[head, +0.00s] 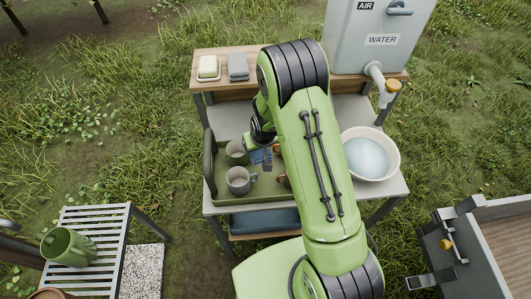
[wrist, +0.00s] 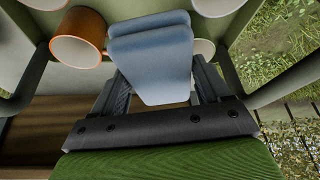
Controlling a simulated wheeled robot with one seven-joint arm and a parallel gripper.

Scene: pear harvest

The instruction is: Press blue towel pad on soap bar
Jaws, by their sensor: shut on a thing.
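My gripper (wrist: 162,84) is shut on the blue towel pad (wrist: 152,50), which shows folded between the two fingers in the wrist view. In the head view the pad is a small blue patch (head: 257,156) under the gripper, low over the green tray among mugs. The pale yellow soap bar (head: 208,64) lies in a light dish at the left end of the raised wooden shelf. It is behind and left of the gripper, well apart from the pad. The soap is not identifiable in the wrist view.
The green tray (head: 222,190) holds grey-green mugs (head: 239,181) and an orange mug (wrist: 78,46). A grey block (head: 238,66) lies beside the soap on the wooden shelf (head: 221,87). A white basin (head: 392,167) of water stands right, below a grey water tank (head: 370,60). My arm hides the middle.

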